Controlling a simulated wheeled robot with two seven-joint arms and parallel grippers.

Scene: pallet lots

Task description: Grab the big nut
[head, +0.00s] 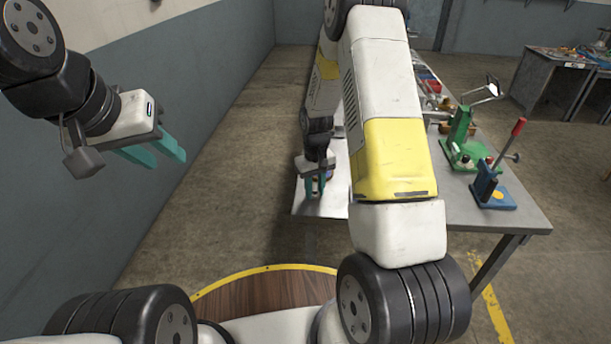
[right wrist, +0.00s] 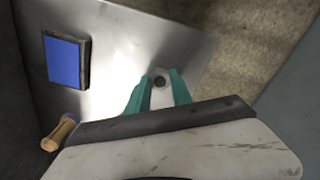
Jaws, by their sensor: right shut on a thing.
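My right gripper (head: 316,190) is low over the near left corner of the metal table, partly behind my own arm in the head view. In the right wrist view its teal fingers (right wrist: 158,92) are shut on a small pale piece with a dark round hole, which looks like the big nut (right wrist: 160,81). The nut cannot be made out in the head view. I cannot tell whether it touches the table top. My left gripper (head: 167,159) is open and empty, up in the air by the left wall, away from the table.
The metal table (head: 520,216) carries a green hand press (head: 461,140) and a blue press with a red handle (head: 490,188). In the right wrist view a blue block (right wrist: 66,62) and a tan cylinder (right wrist: 58,133) lie left of the gripper. Workbenches stand back right.

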